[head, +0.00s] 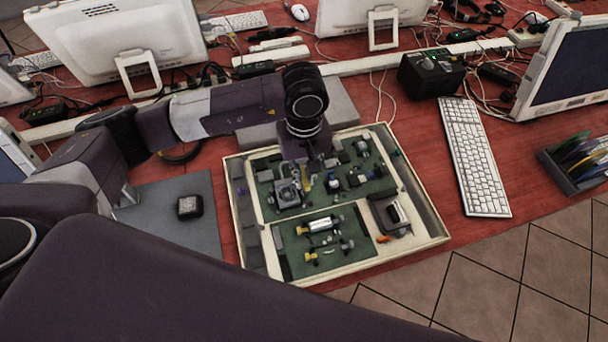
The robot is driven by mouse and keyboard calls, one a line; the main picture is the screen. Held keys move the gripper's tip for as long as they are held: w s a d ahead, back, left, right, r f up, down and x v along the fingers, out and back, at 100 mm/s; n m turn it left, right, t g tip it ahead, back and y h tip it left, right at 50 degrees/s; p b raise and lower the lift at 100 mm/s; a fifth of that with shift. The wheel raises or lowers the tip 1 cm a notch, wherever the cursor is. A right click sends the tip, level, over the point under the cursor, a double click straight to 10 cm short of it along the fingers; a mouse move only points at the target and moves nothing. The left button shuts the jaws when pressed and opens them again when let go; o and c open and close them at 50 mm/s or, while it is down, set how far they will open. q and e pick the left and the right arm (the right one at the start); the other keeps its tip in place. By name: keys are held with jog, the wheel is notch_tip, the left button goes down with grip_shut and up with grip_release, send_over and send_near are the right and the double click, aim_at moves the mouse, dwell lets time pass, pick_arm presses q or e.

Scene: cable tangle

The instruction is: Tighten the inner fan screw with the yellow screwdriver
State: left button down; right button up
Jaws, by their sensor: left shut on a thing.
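My left gripper (308,170) points down over the upper green board in the cream tray (438,240). It is shut on the yellow screwdriver (307,185), of which only a small yellow part shows below the fingers. The fan (285,193) is a grey square block on the upper board, just left of the screwdriver. The fan's inner screw is too small to make out, and I cannot tell whether the screwdriver tip touches it. My right gripper is not in view.
A lower green board (290,262) with small parts lies at the tray's front. A dark box (190,207) sits on a grey mat at left. A white keyboard (474,155), a black box (431,73), monitors and tangled cables surround the tray. Red table shows between tray and keyboard.

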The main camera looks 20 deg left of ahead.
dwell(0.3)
pick_arm(q)
jog(key=shift+m+b, duration=1.7)
jog(key=shift+b, duration=0.25)
jog(key=shift+m+b, duration=1.1)
jog(key=shift+b, duration=0.15)
